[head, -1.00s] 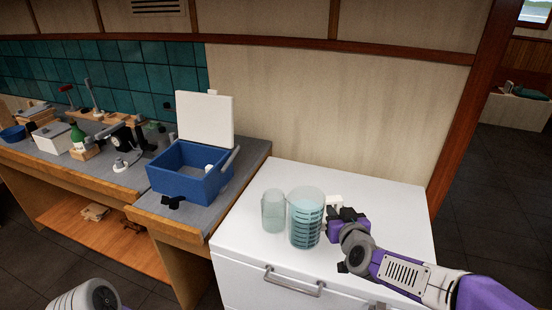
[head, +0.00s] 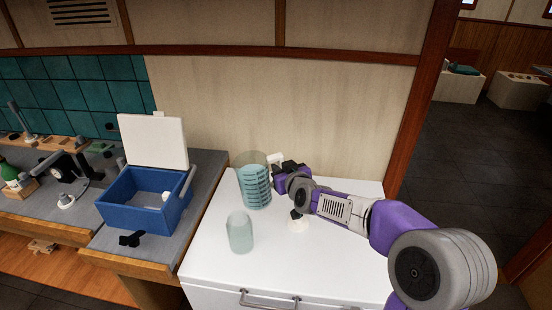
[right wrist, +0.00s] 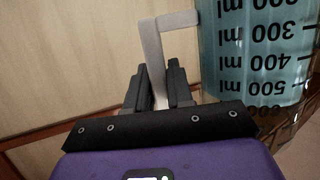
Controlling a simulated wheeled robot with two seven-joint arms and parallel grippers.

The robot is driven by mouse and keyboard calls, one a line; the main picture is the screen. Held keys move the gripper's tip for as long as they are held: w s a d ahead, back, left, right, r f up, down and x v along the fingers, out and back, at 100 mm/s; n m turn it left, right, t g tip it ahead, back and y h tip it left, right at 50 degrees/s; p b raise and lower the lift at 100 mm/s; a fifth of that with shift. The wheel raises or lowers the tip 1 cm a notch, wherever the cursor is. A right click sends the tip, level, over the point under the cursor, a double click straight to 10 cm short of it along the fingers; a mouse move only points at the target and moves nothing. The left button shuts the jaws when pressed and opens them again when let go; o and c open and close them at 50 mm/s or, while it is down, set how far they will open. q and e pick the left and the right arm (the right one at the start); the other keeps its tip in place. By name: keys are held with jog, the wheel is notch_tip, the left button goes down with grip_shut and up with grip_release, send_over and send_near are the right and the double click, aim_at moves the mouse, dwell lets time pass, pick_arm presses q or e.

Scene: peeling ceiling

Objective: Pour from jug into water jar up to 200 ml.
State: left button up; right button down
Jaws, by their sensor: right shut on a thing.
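The clear jug (head: 256,188) with dark ml markings and teal liquid stands upright over the white cabinet top (head: 215,262). I cannot tell whether its base touches the top. My right gripper (head: 280,172) is shut on the jug's pale handle (right wrist: 153,55), which shows between the dark fingers (right wrist: 158,85) in the right wrist view. The jug's marked wall (right wrist: 262,45) fills that view's upper right. The smaller pale, translucent water jar (head: 239,233) stands upright on the cabinet top, in front and a little left of the jug, apart from it. My left gripper is out of view.
A blue box (head: 135,205) with its white lid (head: 153,142) raised sits on the grey counter at the left. A small white round thing (head: 298,224) shows under my right wrist. The wall rises behind the cabinet. The cabinet top's front is mostly clear.

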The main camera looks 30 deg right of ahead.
jog(key=shift+s+d+r+n+p, duration=0.1)
jog(key=shift+s+r+n+p, duration=0.25)
jog(key=shift+p, duration=0.2)
jog(key=shift+w+d+n+h+p, duration=0.1)
jog(key=shift+n+h+p, duration=0.25)
jog(key=shift+p, duration=0.4)
jog(key=shift+d+f+h+p, duration=0.15)
jog(key=shift+h+p, duration=0.1)
jog(key=shift+p, duration=0.2)
jog(key=shift+n, duration=0.3)
jog(key=shift+p, duration=0.35)
jog(key=shift+r+n+p, duration=0.25)
jog(key=shift+n+p, duration=0.15)
jog(key=shift+p, duration=0.15)
